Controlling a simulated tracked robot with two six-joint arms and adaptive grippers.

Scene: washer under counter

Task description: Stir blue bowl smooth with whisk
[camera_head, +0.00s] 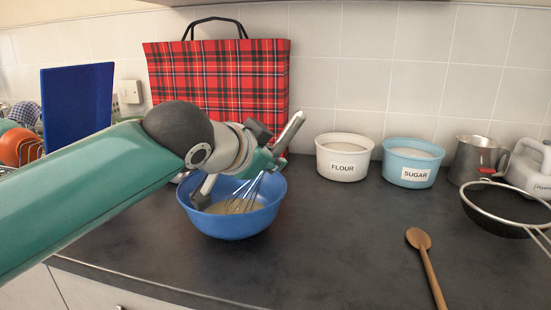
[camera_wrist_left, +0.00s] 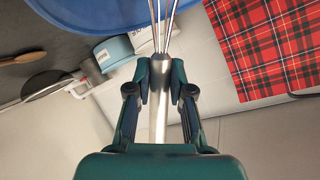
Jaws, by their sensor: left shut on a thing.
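The blue bowl (camera_head: 234,222) stands on the dark counter near its front edge, with a pale mixture (camera_head: 232,207) inside. My left gripper (camera_head: 268,162) is above the bowl, shut on the whisk's metal handle (camera_head: 291,132). The whisk is tilted, its handle up to the right and its wires (camera_head: 246,190) reaching down into the bowl. Whether the wires touch the mixture is hard to tell. In the left wrist view, the whisk handle (camera_wrist_left: 159,120) runs between both fingers and the bowl rim (camera_wrist_left: 70,25) shows at the top. My right gripper is not in view.
The white flour tub (camera_head: 343,168), blue sugar tub (camera_head: 406,175) and metal jug (camera_head: 474,160) stand at the back right. A sieve (camera_head: 505,222) and wooden spoon (camera_head: 427,262) lie at the right. A tartan bag (camera_head: 220,85) and blue board (camera_head: 77,105) stand behind. The counter's middle is clear.

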